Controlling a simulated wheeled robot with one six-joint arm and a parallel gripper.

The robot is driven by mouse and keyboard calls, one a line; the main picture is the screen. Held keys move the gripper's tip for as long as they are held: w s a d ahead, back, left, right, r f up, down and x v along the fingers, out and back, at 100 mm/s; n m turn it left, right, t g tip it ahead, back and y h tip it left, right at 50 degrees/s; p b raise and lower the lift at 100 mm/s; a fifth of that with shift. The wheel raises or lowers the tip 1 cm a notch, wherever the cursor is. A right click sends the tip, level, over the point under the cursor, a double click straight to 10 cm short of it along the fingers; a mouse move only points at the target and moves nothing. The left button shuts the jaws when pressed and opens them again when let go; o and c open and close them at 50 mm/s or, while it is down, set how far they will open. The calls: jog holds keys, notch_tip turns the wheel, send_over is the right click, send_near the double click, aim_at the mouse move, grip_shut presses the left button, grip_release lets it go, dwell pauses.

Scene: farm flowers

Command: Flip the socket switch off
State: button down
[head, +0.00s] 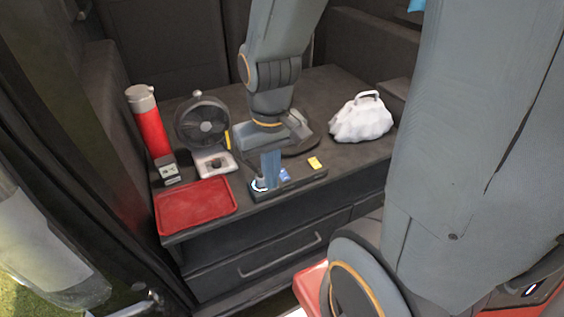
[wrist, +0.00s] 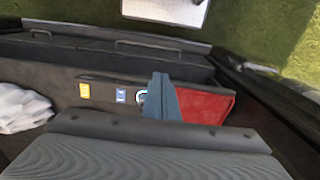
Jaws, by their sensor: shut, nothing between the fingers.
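A dark socket panel (head: 305,182) lies along the front of the dark counter. It carries a yellow piece (head: 314,162), a blue piece (head: 284,174) and a ring with a white-blue glow (head: 259,185). I cannot tell which of these is the switch, or its position. My gripper (head: 270,182) is shut and empty, pointing down at the ring's end of the panel. In the wrist view its blue-grey fingers (wrist: 162,97) overlap the ring (wrist: 142,97) and partly cover it. I cannot tell whether they touch it.
A red tray (head: 195,207) lies left of the panel. Behind it stand a small clock (head: 168,169), a white device (head: 214,160), a black fan (head: 203,122) and a red flask (head: 149,125). A white bag (head: 361,120) sits at the right. Drawers are below the counter.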

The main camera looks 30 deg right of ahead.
jog(key=w+n, duration=0.1)
jog(key=n+t+p, duration=0.1)
jog(key=n+p, duration=0.3)
jog(key=n, duration=1.3)
send_over(283, 172)
jog(key=s, duration=0.2)
jog(key=shift+w+r, duration=0.1)
jog(key=shift+r, duration=0.15)
jog(key=shift+f, duration=0.1)
jog(key=f+p, duration=0.1)
jog(key=f, duration=0.3)
jog(key=w+f+p, duration=0.1)
jog(key=f, duration=0.4)
jog(key=f+p, duration=0.1)
jog(key=f, duration=0.3)
jog(key=shift+w+f, duration=0.2)
jog(key=shift+w, duration=0.1)
jog(key=shift+f, duration=0.15)
jog(key=shift+w+f+b, duration=0.1)
jog(key=shift+f+b, duration=0.1)
jog(key=shift+b, duration=0.15)
